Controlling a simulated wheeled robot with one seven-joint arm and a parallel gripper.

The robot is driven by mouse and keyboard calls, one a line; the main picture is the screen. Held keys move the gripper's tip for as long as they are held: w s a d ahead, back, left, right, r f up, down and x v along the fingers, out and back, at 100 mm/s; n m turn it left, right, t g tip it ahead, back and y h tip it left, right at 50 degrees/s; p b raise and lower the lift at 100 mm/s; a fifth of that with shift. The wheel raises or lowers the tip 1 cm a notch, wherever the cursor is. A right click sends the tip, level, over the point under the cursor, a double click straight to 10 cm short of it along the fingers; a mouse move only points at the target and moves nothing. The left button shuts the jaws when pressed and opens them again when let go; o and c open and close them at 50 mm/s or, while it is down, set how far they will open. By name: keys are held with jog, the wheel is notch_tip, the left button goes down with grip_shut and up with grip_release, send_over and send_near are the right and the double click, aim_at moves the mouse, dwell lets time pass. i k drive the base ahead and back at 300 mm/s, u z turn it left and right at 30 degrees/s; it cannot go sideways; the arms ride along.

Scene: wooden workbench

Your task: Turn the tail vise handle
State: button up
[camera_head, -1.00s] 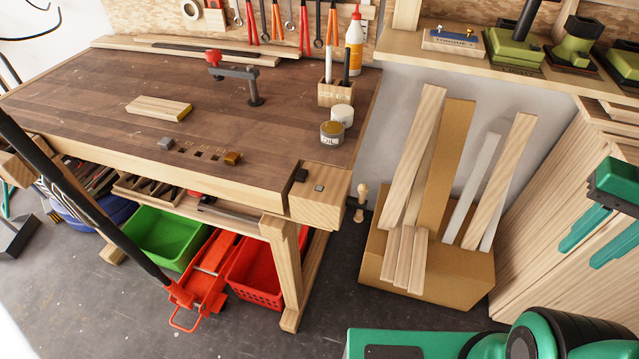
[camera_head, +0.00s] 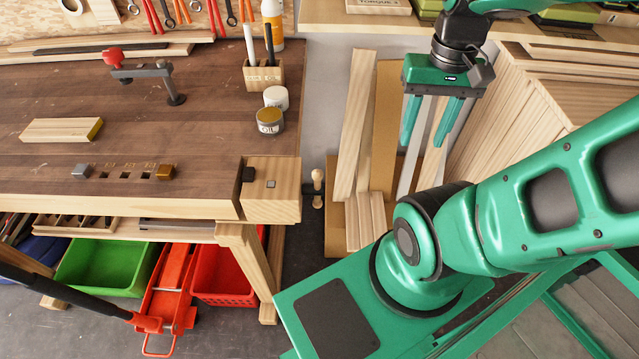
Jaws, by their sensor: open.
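The tail vise (camera_head: 272,190) is the pale wood block at the right front corner of the workbench. Its handle (camera_head: 318,183), a light wooden bar on a dark screw end, stands upright just right of the block. My gripper (camera_head: 429,147) hangs to the right of the handle and apart from it, in front of the leaning boards. Its two green fingers point down, are spread apart and hold nothing.
The workbench top (camera_head: 200,140) carries a wooden block (camera_head: 58,130), a holdfast (camera_head: 172,90), an oil tin (camera_head: 269,121) and a pen holder (camera_head: 263,76). A cardboard box (camera_head: 336,225) with leaning boards (camera_head: 355,120) stands behind the handle. A red jack (camera_head: 170,290) and green bin (camera_head: 105,265) are below.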

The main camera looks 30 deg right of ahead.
aim_at(317, 190)
jog(key=z, duration=0.55)
jog(key=k, duration=1.5)
jog(key=u, duration=0.7)
jog(key=i, duration=1)
